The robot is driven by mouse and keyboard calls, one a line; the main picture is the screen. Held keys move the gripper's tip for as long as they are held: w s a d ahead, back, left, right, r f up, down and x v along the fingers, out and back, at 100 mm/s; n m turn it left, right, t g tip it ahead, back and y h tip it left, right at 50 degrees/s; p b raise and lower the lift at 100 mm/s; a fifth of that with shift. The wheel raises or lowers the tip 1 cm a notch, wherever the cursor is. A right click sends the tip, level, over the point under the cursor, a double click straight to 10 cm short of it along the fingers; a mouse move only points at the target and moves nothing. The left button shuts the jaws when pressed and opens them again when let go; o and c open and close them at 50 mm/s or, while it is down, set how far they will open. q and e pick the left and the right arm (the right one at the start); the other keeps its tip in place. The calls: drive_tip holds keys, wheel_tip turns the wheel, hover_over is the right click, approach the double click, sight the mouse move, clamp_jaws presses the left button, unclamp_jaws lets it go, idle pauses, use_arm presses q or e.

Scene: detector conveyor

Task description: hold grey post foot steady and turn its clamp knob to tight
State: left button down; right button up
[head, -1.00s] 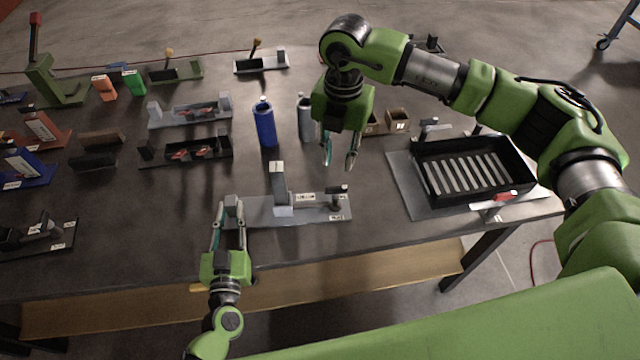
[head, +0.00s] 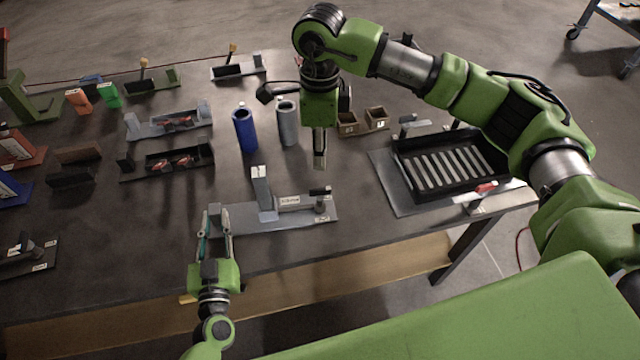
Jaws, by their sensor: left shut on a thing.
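The grey post foot (head: 285,222) lies near the table's front edge as a flat plate with an upright post (head: 262,192) and a small label. Its clamp knob, with a dark handle (head: 320,190), stands at the plate's right end. My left gripper (head: 215,224) is shut on the grey block (head: 214,213) at the left end of the foot, one finger on each side. My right gripper (head: 319,164) points down above and behind the knob, apart from it. Its fingers show edge-on and overlap, so their opening is hidden.
A blue cylinder (head: 245,130) and a grey cylinder (head: 287,124) stand behind the foot. A black slotted tray (head: 403,165) is at the right, with a red-handled clamp (head: 478,196) in front. Brown boxes (head: 348,129) sit behind my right gripper.

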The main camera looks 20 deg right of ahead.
sight(320, 189)
wheel_tip(320, 189, down, 12)
drive_tip(key=shift+r+n, duration=0.1)
drive_tip(key=shift+n, duration=1.1)
clamp_jaws()
